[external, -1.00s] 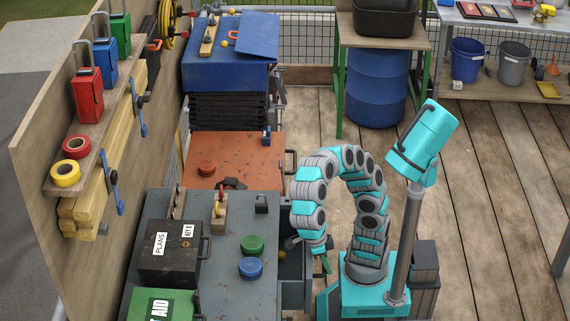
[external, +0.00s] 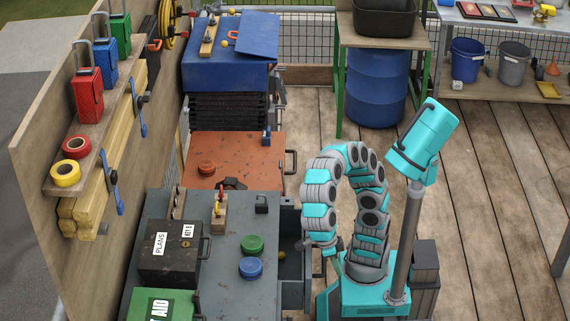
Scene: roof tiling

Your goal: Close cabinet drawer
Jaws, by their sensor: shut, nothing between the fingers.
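The grey cabinet (external: 228,268) stands at the left of my base in the external view. One of its drawers (external: 292,268) is pulled out on the right side, toward my arm. The inside of the drawer shows dark, with a small yellowish item in it. My arm arches over and down, and my gripper (external: 320,249) is shut and empty at the drawer's outer end. The fingertips are small and partly hidden by the arm, so I cannot tell whether they touch the drawer front or its handle.
A black box (external: 174,252), a green first-aid box (external: 162,306), and green (external: 252,244) and blue (external: 251,267) round items sit on the cabinet top. An orange cabinet (external: 236,160) stands behind. A blue barrel (external: 376,88) is at the back.

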